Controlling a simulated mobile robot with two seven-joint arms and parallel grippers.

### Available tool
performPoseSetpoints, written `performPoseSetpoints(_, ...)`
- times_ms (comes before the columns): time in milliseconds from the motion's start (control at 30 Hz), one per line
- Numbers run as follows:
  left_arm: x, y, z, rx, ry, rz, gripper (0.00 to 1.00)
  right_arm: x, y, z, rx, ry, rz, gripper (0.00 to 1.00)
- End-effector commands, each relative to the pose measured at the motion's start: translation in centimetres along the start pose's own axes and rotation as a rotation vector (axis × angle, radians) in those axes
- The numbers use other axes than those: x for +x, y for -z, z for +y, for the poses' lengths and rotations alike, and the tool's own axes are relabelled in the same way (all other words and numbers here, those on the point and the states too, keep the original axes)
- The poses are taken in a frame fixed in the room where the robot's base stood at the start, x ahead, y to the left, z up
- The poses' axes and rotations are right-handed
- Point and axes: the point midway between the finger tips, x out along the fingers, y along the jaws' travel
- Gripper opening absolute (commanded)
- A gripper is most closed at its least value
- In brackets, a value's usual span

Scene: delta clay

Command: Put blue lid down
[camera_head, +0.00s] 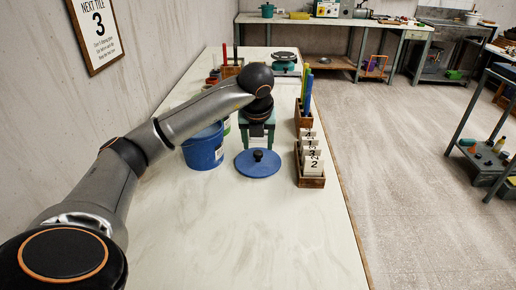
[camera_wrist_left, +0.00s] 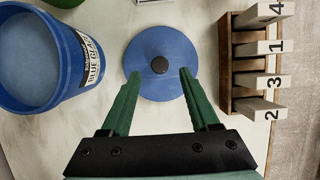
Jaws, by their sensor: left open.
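The blue lid (camera_head: 258,164) lies flat on the pale table, its dark round knob facing up. In the left wrist view the blue lid (camera_wrist_left: 163,64) lies just beyond my fingertips, with nothing between the fingers. My left gripper (camera_head: 257,140) is open above or near the lid; its green fingers (camera_wrist_left: 160,78) are spread apart on either side below the knob. The exact height of the fingers over the lid is hard to tell. The blue bucket (camera_head: 203,148), labelled as blue glaze, stands open to the left of the lid; its pale blue contents show in the wrist view (camera_wrist_left: 32,62). My right gripper is not in view.
A wooden rack (camera_head: 311,180) with numbered tiles stands right of the lid, near the table edge. Behind it a wooden holder (camera_head: 303,121) carries coloured sticks. A green container (camera_wrist_left: 65,2) shows partly at the top of the wrist view. The table's front is clear.

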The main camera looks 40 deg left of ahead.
Motion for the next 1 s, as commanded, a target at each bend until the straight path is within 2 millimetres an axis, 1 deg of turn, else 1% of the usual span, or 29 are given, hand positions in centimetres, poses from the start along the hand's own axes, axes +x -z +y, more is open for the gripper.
performPoseSetpoints(33, -1.5, -0.2, -0.1, 0.000, 0.003, -0.005, 0.62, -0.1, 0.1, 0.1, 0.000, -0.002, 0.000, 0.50)
performPoseSetpoints(200, -5.0, -0.1, 0.0, 0.000, 0.003, -0.004, 0.62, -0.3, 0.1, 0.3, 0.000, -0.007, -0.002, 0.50)
performPoseSetpoints(300, -6.5, -0.1, 0.0, 0.000, 0.002, -0.003, 0.62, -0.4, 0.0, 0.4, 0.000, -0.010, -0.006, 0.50)
performPoseSetpoints(400, -7.4, -0.1, 0.0, -0.001, 0.001, -0.001, 0.62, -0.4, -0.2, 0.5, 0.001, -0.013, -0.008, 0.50)
performPoseSetpoints(567, -8.0, 0.0, 0.0, 0.000, 0.000, 0.000, 0.62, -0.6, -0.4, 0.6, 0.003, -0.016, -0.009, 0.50)
performPoseSetpoints(1000, -7.9, 0.0, 0.0, 0.000, 0.000, 0.000, 0.62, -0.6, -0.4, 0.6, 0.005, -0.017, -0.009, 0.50)
